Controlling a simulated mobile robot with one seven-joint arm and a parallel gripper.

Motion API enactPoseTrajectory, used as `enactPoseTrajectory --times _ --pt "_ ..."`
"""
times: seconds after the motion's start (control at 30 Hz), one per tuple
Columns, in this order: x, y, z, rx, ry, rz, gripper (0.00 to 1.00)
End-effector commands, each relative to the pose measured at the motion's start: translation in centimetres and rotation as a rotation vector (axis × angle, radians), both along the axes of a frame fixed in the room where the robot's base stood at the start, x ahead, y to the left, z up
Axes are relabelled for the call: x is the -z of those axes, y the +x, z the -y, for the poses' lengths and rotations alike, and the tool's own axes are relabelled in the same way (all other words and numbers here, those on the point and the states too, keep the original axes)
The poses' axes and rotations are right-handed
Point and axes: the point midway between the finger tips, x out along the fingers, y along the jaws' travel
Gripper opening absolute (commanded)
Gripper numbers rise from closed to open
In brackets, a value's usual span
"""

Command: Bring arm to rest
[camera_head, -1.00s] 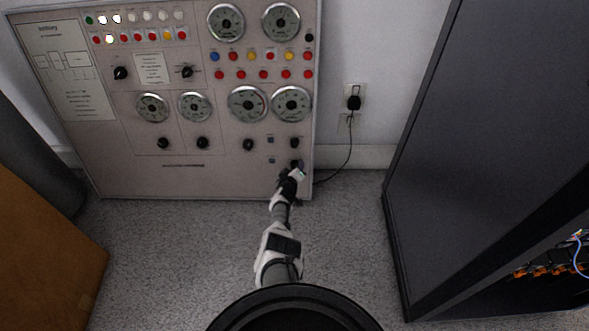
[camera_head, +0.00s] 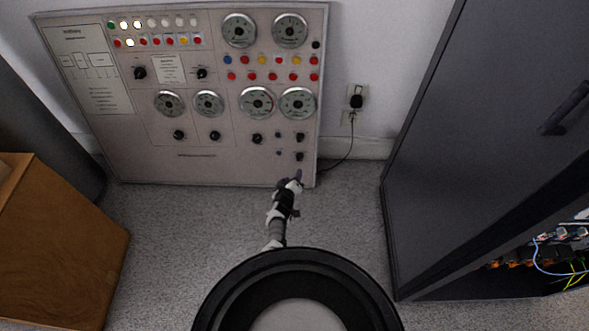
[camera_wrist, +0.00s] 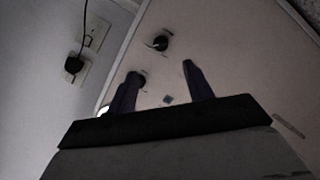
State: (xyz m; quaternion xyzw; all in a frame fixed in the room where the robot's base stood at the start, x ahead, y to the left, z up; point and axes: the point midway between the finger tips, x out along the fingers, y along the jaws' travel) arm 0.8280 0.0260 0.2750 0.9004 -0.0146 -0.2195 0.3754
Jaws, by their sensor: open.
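My gripper (camera_head: 297,177) is at the end of my arm, near the lower right corner of the control panel (camera_head: 225,168). In the wrist view my gripper (camera_wrist: 158,88) has its two dark fingers spread apart with nothing between them. A black knob (camera_wrist: 161,42) on the panel lies beyond the fingertips, and another dark knob (camera_wrist: 138,77) is partly hidden by the left finger. In the head view the lowest right knob (camera_head: 299,156) is just above my gripper, with a small gap in the picture.
A wall socket with a black plug (camera_head: 356,101) and cable is right of the panel. A dark cabinet (camera_head: 450,150) with exposed wires stands at the right.

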Motion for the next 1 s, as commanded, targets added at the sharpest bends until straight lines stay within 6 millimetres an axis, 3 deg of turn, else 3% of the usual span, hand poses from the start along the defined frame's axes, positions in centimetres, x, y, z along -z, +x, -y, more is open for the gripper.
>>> enactPoseTrajectory --times 0.2,0.77,0.87,0.97,1.0 --pt "-0.3 -0.8 -0.1 0.0 0.001 0.0 0.51" --pt "-0.6 -0.5 -0.2 -0.001 0.001 0.007 0.51" --pt "-2.6 0.9 -1.0 -0.017 0.011 0.049 0.51" --pt "-6.9 3.6 -2.7 -0.048 0.037 0.138 0.51" --pt "-9.2 4.9 -3.7 -0.067 0.052 0.183 0.51"
